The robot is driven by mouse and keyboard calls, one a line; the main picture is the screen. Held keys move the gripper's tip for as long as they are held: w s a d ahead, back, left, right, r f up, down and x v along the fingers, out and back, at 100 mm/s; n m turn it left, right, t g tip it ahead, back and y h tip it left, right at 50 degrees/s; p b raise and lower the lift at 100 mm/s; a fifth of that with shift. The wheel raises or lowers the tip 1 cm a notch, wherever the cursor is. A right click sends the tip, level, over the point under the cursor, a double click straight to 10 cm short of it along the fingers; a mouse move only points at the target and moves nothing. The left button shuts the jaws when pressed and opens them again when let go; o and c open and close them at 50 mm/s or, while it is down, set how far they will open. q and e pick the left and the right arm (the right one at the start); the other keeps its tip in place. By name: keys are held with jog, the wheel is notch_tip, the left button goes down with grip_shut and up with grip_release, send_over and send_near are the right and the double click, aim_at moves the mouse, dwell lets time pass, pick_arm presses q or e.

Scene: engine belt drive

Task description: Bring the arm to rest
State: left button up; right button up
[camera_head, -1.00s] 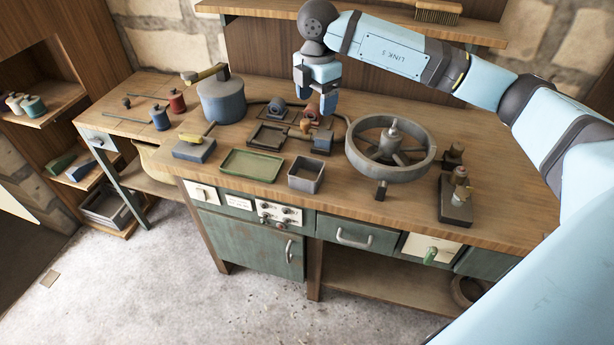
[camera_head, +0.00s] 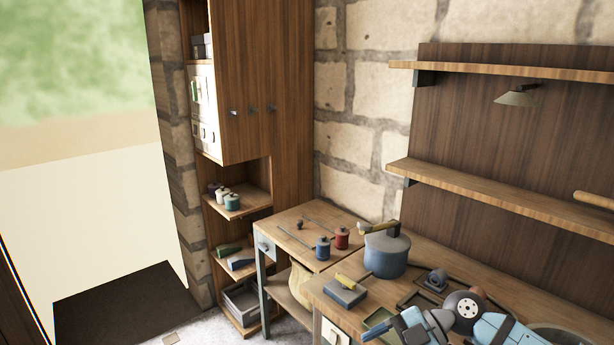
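My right arm shows at the bottom right, with a grey round joint and light blue links over the front of the workbench (camera_head: 440,248). Its gripper (camera_head: 388,329) points left at the bottom edge, near the green tray (camera_head: 378,322). The fingers are small and partly cut off, so I cannot tell whether they are open or shut. I see nothing clearly held in them. My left gripper is out of view.
A blue-grey pot (camera_head: 386,255) and a grey block with a yellow handle (camera_head: 345,290) stand left of my arm. A side table (camera_head: 290,222) holds blue (camera_head: 323,249) and red (camera_head: 341,238) canisters. A wooden cabinet (camera_head: 240,90) and wall shelves (camera_head: 500,200) stand behind.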

jog(key=s+a+r+m+t+y+p, duration=0.1)
jog(key=s+a+r+m+t+y, duration=0.15)
jog(key=a+y, duration=0.3)
jog(key=s+d+f+m+t+h+p, duration=0.1)
jog(key=s+d+f+m+t+h, duration=0.2)
jog(key=s+f+m+h, duration=0.2)
jog(key=s+d+f+m+t+h+p, duration=0.2)
jog(key=s+d+f+m+t+h, duration=0.2)
jog(key=f+m, duration=0.4)
jog(key=s+d+f+m+t+h+p, duration=0.2)
jog(key=s+f+m+h, duration=0.4)
jog(key=f, duration=0.3)
jog(key=shift+s+d+m+t, duration=0.55)
jog(key=shift+s+d+t, duration=0.15)
jog(key=shift+d, duration=0.55)
